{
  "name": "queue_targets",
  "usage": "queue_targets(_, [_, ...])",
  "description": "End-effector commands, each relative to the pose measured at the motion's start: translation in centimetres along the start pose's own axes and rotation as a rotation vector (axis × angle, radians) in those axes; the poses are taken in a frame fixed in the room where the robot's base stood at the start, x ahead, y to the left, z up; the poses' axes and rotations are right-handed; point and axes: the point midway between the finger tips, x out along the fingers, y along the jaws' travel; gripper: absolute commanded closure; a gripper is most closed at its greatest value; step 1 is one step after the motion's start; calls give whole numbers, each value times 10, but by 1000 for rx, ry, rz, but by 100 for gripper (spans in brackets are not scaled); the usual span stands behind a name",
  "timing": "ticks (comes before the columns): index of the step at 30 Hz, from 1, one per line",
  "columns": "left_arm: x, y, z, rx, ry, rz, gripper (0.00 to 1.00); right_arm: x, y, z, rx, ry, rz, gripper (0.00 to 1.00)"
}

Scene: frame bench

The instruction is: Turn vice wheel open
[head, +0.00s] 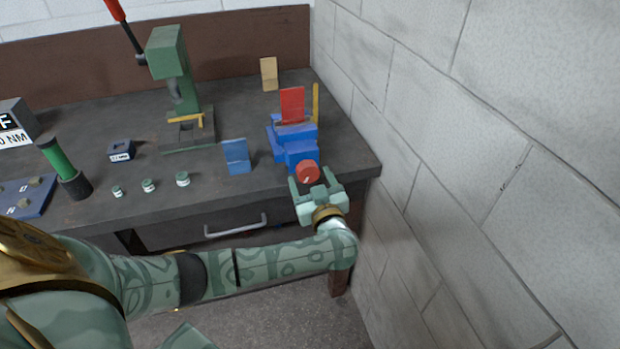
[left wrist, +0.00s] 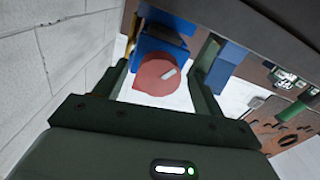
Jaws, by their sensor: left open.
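The blue vice (head: 293,145) stands at the right end of the bench with a red plate upright in its top. Its round red wheel (head: 307,172) faces the front of the bench and carries a pale mark. My left gripper (head: 309,182) is open right at the wheel, with a finger to either side of it. In the left wrist view the red wheel (left wrist: 160,75) sits between the two open fingers, with blue vice body (left wrist: 160,40) behind it. I cannot tell whether the fingers touch the wheel. My right gripper is not in view.
A brick wall (head: 450,130) rises close to the right of my left arm. A blue block (head: 236,157), several small green-and-white pots (head: 149,185) and a green press (head: 172,75) stand left of the vice. A drawer handle (head: 236,228) juts out below the bench top.

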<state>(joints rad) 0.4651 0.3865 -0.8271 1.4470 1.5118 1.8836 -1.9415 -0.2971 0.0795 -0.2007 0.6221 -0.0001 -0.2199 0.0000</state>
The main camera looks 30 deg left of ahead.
Motion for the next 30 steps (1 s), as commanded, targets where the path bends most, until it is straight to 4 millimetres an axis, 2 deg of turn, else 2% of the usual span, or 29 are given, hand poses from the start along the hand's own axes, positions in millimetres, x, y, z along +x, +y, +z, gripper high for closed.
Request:
queue_targets(3, [14,0,2,1,1,0,30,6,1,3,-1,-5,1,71])
queue_targets(6, [20,0,0,0,1,0,30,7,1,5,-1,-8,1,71])
queue_targets(14, [22,0,0,-1,0,0,30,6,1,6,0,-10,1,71])
queue_targets(15, [22,0,0,-1,0,0,33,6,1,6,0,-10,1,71])
queue_targets(18, [22,0,0,-1,0,1,61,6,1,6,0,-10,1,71])
queue_targets(20, [22,0,0,-1,0,0,75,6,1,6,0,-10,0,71])
queue_targets(30, [21,0,-2,-33,-4,-1,75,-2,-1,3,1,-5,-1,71])
